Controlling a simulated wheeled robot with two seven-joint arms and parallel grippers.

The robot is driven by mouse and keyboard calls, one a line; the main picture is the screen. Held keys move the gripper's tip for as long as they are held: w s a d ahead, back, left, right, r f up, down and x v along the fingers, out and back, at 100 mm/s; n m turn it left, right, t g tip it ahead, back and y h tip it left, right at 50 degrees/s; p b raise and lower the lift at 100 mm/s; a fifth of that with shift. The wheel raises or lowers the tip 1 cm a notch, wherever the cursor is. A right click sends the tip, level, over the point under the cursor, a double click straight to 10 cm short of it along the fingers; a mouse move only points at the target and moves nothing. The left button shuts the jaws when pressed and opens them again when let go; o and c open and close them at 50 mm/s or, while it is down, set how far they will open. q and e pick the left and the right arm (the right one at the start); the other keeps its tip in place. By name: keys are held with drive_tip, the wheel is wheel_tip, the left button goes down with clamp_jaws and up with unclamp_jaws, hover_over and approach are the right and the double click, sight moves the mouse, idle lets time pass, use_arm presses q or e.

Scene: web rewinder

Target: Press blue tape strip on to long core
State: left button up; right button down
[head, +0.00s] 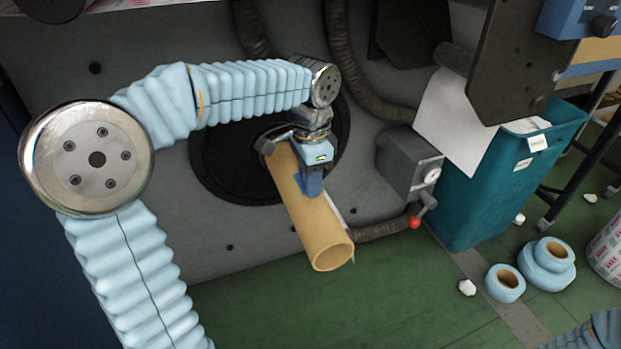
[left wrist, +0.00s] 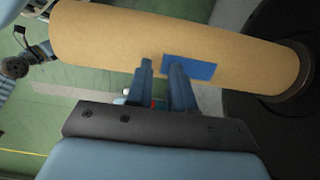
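The long core (head: 320,228) is a brown cardboard tube on the machine's dark round hub, its open end toward the lower right. It crosses the top of the left wrist view (left wrist: 110,40). The blue tape strip (left wrist: 190,68) lies against the core's side there, flat as far as I can see. My left gripper (head: 311,188) is at the core's side. In the left wrist view its two fingertips (left wrist: 161,66) are slightly apart at the core, the right one by the strip's left end. Nothing shows between them. My right gripper is not in view.
A grey box with a gauge (head: 409,165) and a red-knobbed lever (head: 415,221) stand right of the core. A teal bin (head: 475,205) is farther right. Floor below the core is clear.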

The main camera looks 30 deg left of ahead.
use_arm(q)
drive_tip(key=shift+o, duration=0.3)
drive_tip(key=shift+r, duration=0.15)
drive_tip(key=shift+r, duration=0.35)
wheel_tip(320, 180, up, 13)
drive_tip(key=p, duration=0.3)
drive_tip(key=shift+p, duration=0.4)
drive_tip(key=shift+f, duration=0.1)
